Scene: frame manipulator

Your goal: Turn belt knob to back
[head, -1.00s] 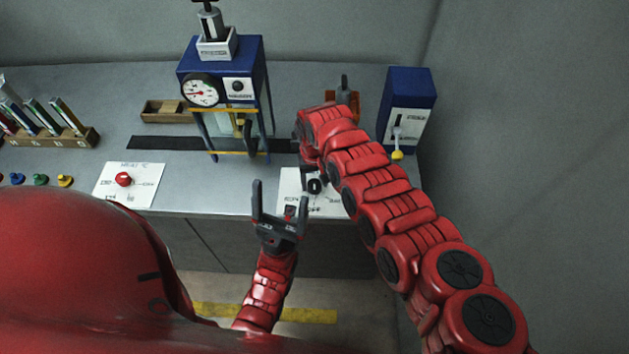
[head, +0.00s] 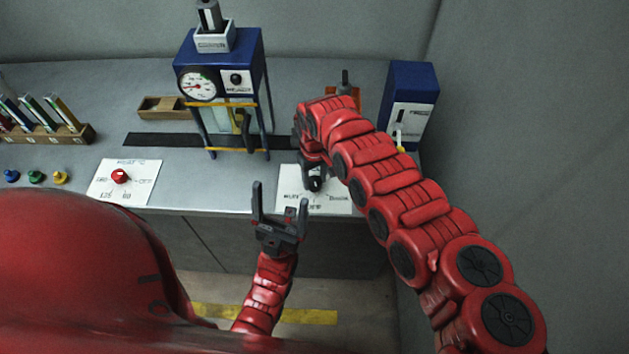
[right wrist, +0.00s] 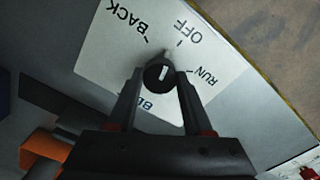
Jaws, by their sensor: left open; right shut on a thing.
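The belt knob (right wrist: 156,76) is black and round with a short white mark. It sits on a white label card (right wrist: 115,62) printed BACK, OFF and RUN, with another word partly hidden by my gripper. My right gripper (right wrist: 159,74) is shut on the knob, one finger on each side. The white mark points roughly toward OFF; its exact angle is hard to tell. In the head view the card (head: 334,202) lies at the bench's front edge, and my right gripper (head: 313,184) covers most of the knob. My left gripper (head: 281,199) is open and empty in front of the bench.
A blue gauge machine (head: 222,50) stands over a black belt strip (head: 160,140). A blue lever box (head: 410,85) is at the right. A red knob (head: 120,176) on another card and a vial rack (head: 75,136) are at the left.

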